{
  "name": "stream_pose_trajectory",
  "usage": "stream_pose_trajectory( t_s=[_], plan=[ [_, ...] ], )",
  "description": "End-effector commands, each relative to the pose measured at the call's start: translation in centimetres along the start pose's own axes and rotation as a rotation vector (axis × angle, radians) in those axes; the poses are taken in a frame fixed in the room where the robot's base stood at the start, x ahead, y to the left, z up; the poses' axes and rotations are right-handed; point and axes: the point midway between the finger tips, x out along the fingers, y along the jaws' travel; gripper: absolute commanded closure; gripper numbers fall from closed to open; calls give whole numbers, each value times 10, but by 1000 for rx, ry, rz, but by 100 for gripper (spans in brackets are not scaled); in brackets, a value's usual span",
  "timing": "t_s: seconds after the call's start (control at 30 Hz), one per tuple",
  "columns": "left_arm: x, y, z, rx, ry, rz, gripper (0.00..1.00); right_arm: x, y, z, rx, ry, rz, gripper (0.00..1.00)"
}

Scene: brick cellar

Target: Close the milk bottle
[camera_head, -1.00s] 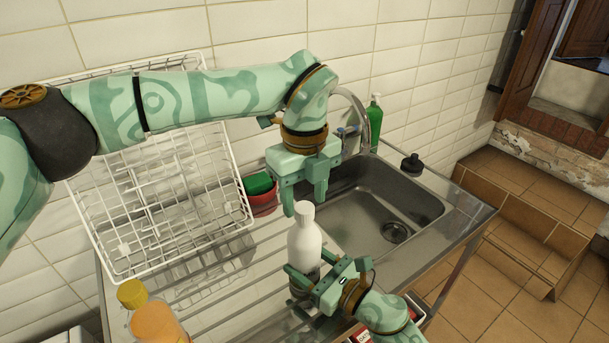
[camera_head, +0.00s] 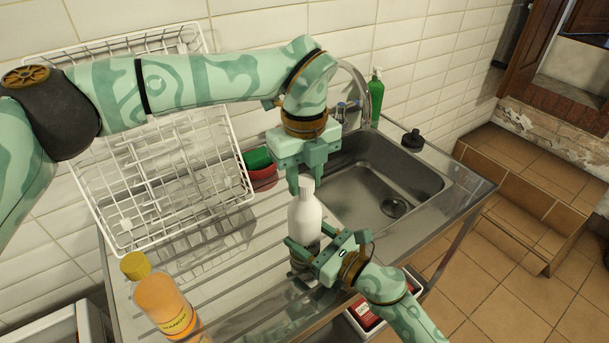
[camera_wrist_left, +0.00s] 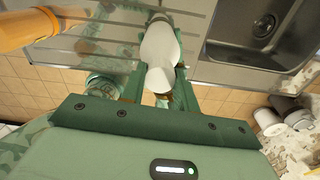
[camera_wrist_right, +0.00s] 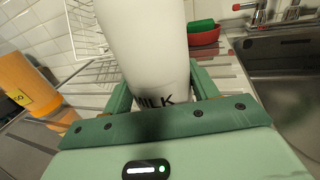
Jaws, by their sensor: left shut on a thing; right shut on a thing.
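The white milk bottle (camera_head: 304,219) stands upright on the metal drainboard beside the sink. Its label shows part of the word MILK in the right wrist view (camera_wrist_right: 150,45). Its white cap (camera_head: 305,184) sits at the top of the neck; whether it is fully seated I cannot tell. My left gripper (camera_head: 305,187) points down from above, with its fingers shut around the cap, which also shows in the left wrist view (camera_wrist_left: 162,79). My right gripper (camera_head: 304,252) comes from the front right and is shut on the bottle's lower body.
A white wire dish rack (camera_head: 160,190) stands on the left. An orange bottle with a yellow cap (camera_head: 163,305) stands at the front left. A red bowl (camera_head: 263,177) with a green thing is behind the milk bottle. The sink basin (camera_head: 385,185) is open on the right.

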Motion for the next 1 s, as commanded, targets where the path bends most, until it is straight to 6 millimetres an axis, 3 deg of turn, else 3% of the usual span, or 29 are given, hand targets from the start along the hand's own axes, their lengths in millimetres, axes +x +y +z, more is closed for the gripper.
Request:
stream_pose_trajectory(
  t_s=[0.4,0.53,0.7,0.73,0.8,1.0],
  plan=[
    [0,0,0,1225,-1,1,97,0,0,0,0,0,0,100],
    [0,0,0,1520,0,1,97,0,0,0,0,0,0,100],
    [1,0,0,1553,0,1,97,0,0,0,0,0,0,100],
    [1,0,0,1553,0,1,64,0,0,0,0,0,0,100],
    [1,0,0,1552,0,0,45,0,0,0,0,0,0,100],
    [1,0,0,1551,0,0,44,0,0,0,0,0,0,100]
  ],
)
